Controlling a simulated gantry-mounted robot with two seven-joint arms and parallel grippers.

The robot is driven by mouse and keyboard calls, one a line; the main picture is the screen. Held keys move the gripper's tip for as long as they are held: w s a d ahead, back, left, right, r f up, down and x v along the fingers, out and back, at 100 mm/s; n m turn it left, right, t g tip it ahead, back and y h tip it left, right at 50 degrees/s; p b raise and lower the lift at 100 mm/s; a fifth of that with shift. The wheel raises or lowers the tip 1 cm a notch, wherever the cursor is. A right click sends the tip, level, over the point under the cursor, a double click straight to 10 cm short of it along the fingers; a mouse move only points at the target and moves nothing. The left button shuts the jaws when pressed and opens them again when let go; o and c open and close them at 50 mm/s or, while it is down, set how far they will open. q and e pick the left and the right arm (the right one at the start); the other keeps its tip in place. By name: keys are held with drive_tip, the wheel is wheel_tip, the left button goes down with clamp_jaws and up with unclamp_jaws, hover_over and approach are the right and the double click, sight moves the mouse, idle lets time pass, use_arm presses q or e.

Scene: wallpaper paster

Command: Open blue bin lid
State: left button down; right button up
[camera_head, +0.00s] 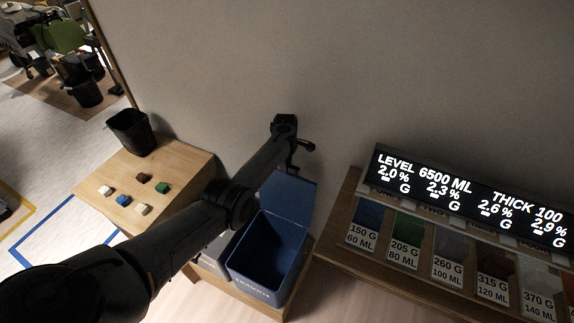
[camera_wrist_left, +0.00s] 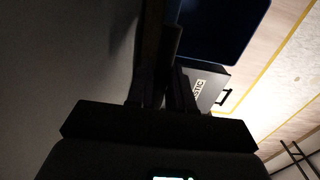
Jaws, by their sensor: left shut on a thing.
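The blue bin (camera_head: 267,262) stands on a low wooden platform by the wall, with its dark blue inside showing from above. Its lid (camera_head: 291,198) is raised, standing roughly upright at the back of the bin near the wall. My left gripper (camera_head: 292,165) is at the lid's top edge and is shut on it. In the left wrist view the dark fingers (camera_wrist_left: 166,88) close on a thin dark edge, with the bin's opening (camera_wrist_left: 220,25) beyond. The exact contact is too dark to see. My right gripper is in neither view.
A grey bin (camera_wrist_left: 207,86) with a lettered label stands beside the blue bin, partly behind my left arm. A wooden table (camera_head: 177,165) with several small blocks and a black bin (camera_head: 131,131) is at left. A lit display (camera_head: 470,200) over labelled compartments is at right.

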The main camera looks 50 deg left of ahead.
use_arm(q)
drive_tip(key=shift+s+f, duration=0.15)
drive_tip(key=shift+f, duration=0.05)
drive_tip(key=c, duration=1.3)
unclamp_jaws()
drive_tip(key=shift+c, duration=0.2)
drive_tip(key=shift+o, duration=0.9)
drive_tip(key=shift+s, duration=0.1)
drive_tip(key=shift+r, duration=0.5)
wheel_tip(320, 180, up, 10)
drive_tip(key=shift+p, duration=0.4)
drive_tip(key=shift+f, duration=0.1)
